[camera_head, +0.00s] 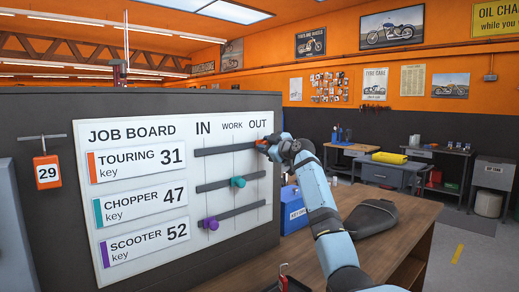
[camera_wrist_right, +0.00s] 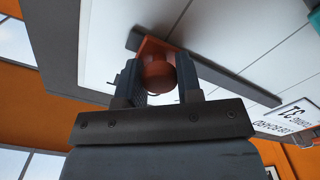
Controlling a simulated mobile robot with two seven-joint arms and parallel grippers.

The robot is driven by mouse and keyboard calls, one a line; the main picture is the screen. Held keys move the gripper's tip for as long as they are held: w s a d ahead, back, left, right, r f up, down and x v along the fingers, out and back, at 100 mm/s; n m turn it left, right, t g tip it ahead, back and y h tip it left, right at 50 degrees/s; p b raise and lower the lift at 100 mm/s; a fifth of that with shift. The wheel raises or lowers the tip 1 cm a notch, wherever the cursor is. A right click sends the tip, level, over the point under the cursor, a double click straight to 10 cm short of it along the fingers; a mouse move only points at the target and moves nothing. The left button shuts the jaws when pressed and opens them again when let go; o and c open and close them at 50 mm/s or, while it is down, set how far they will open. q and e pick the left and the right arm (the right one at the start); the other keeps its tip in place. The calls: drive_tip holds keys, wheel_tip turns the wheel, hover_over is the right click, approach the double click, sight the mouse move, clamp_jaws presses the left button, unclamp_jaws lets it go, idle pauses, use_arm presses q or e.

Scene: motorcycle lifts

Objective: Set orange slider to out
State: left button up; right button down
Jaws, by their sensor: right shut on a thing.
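The job board (camera_head: 150,240) is a white panel with IN, WORK and OUT columns and three dark slots. The orange slider (camera_head: 262,143) is on the top slot, in the TOURING 31 row, at its right end under OUT. My right gripper (camera_head: 267,145) is at it and partly covers it. In the right wrist view the orange slider (camera_wrist_right: 157,72) has a round knob, and my right gripper (camera_wrist_right: 160,80) is shut on that knob. The teal slider (camera_head: 238,182) is near WORK, and the purple slider (camera_head: 211,223) is nearer IN. My left gripper is not in view.
A wooden bench (camera_head: 400,225) stands right of the board, with a dark motorcycle seat (camera_head: 372,218) and a blue box (camera_head: 292,208) on it. An orange tag marked 29 (camera_head: 47,172) hangs left of the board. More workbenches stand behind.

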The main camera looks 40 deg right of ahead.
drive_tip(key=shift+d+r, duration=0.15)
drive_tip(key=c, duration=1.1)
unclamp_jaws()
drive_tip(key=o, duration=0.3)
drive_tip(key=shift+d, duration=0.15)
drive_tip(key=s, duration=0.4)
drive_tip(key=s+b, duration=0.1)
drive_tip(key=s, duration=0.4)
drive_tip(key=s+d+b, duration=0.1)
drive_tip(key=s, duration=0.3)
drive_tip(key=shift+s, duration=0.4)
